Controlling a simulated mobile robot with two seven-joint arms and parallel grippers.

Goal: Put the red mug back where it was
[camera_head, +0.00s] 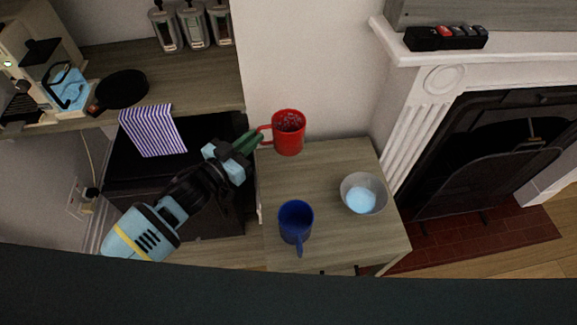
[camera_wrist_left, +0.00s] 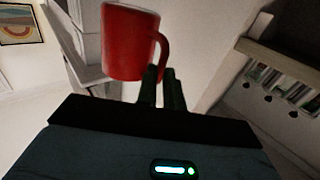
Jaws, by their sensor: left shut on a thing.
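The red mug (camera_head: 289,133) is at the back left of the small wooden table (camera_head: 325,165) in the head view. Its handle points left, toward my left gripper (camera_head: 254,139). My left gripper is shut on the handle. In the left wrist view the red mug (camera_wrist_left: 127,42) fills the upper middle, with its handle at the fingertips of my left gripper (camera_wrist_left: 160,82). I cannot tell whether the mug's base touches the table or is held above it. My right gripper is not in view.
A blue mug (camera_head: 296,222) stands at the table's front left, and a grey bowl (camera_head: 375,182) with light blue inside stands at the right. The table's middle is clear. A counter with a black pan (camera_head: 122,89) and a striped cloth (camera_head: 152,130) lies left. A white fireplace (camera_head: 425,90) stands right.

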